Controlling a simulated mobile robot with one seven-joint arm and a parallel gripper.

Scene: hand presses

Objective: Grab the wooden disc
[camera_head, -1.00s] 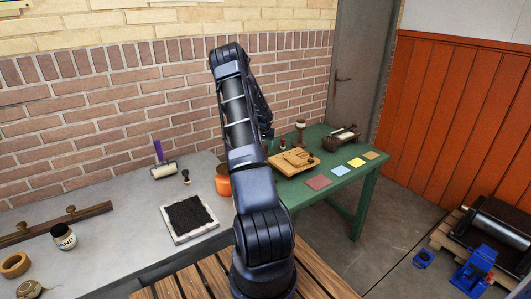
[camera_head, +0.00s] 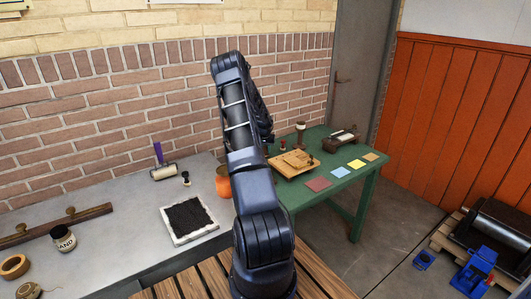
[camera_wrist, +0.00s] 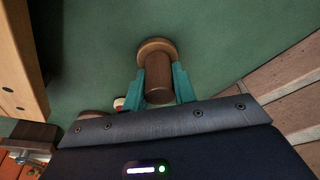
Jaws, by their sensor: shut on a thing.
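The wooden disc (camera_wrist: 150,46) shows in the wrist view as a light brown round piece with a darker brown cylindrical handle (camera_wrist: 158,78). My gripper (camera_wrist: 166,84) has its teal fingers on both sides of that handle and is shut on it. The disc lies beyond the fingertips over the green table (camera_wrist: 220,40). I cannot tell whether it touches the table. In the head view my arm hides the gripper and the disc.
A light wooden board (camera_head: 293,163) lies on the green table, left in the wrist view. A red-topped piece (camera_head: 283,145) and a brown cylinder (camera_head: 300,134) stand behind it. Coloured squares (camera_head: 340,172) lie along the front. A brick wall (camera_head: 120,100) runs behind.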

